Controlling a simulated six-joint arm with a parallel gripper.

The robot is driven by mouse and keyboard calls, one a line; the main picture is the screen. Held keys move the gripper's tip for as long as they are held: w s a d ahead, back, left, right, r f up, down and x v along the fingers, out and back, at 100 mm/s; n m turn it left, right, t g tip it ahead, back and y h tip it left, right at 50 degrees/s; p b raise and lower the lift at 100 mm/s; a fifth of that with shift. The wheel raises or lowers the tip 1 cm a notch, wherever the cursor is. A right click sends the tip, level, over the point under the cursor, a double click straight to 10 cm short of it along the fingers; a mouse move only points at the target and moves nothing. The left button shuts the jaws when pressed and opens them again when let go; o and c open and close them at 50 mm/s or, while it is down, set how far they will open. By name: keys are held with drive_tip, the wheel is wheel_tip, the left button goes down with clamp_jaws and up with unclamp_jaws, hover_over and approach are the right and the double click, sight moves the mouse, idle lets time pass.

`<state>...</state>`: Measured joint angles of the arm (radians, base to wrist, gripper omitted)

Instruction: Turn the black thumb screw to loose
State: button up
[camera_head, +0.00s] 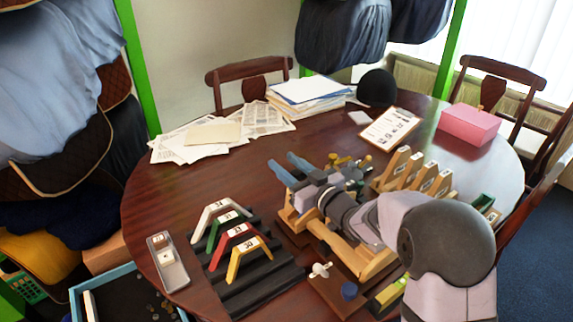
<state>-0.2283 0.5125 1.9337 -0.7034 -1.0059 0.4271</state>
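I cannot pick out the black thumb screw for certain. My arm reaches in from the lower right over a wooden fixture (346,252) and hides much of it. My gripper (293,170) is at the fixture's far left side, with two blue-grey finger-like parts pointing up and left. The view is too small to show the gap between them or anything held. Dark parts and brass-coloured knobs (342,160) show just behind my wrist. A pale wing-shaped piece (320,270) and a blue round knob (348,290) are at the fixture's near end.
Several numbered coloured arches (240,236) stand on a black ribbed mat (262,291) at left. A grey tray (168,262) lies beside them. Wooden numbered blocks (420,175) stand at right. Papers (222,133), a clipboard (391,129) and a pink box (468,124) lie farther back.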

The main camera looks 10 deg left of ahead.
sight(304, 178)
drive_tip(key=shift+b+v, duration=0.3)
drive_tip(key=shift+v, duration=3.4)
drive_tip(key=shift+o, duration=0.2)
drive_tip(key=shift+r, duration=0.2)
